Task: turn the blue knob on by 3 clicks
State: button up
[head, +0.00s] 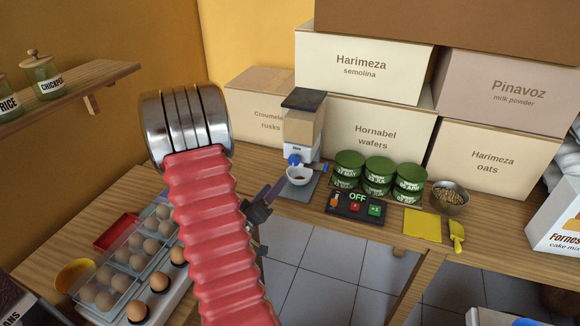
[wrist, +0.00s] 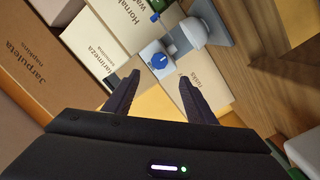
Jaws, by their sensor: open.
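The blue knob (head: 293,159) sits on the front of a white dispenser (head: 302,131) with a dark lid, above a small white bowl (head: 299,175). In the wrist view the blue knob (wrist: 159,61) shows a pale pointer mark on a white plate. My gripper (head: 264,208) is left of and nearer than the dispenser in the head view, partly hidden by my red arm. In the wrist view my gripper (wrist: 159,78) is open and empty. The knob appears beyond the gap between its fingertips, with no visible contact.
A dark panel (head: 345,208) reading OFF stands right of the dispenser, below stacked green tins (head: 378,168). Large boxes (head: 362,65) stand behind. A metal bowl (head: 450,205) and yellow scoop (head: 456,238) are farther right. Eggs (head: 150,247) in trays lie at left.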

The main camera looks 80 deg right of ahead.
aim_at(293, 162)
jog(key=x, duration=1.2)
jog(key=shift+d, duration=0.2)
jog(key=shift+c, duration=0.2)
jog(key=c, duration=1)
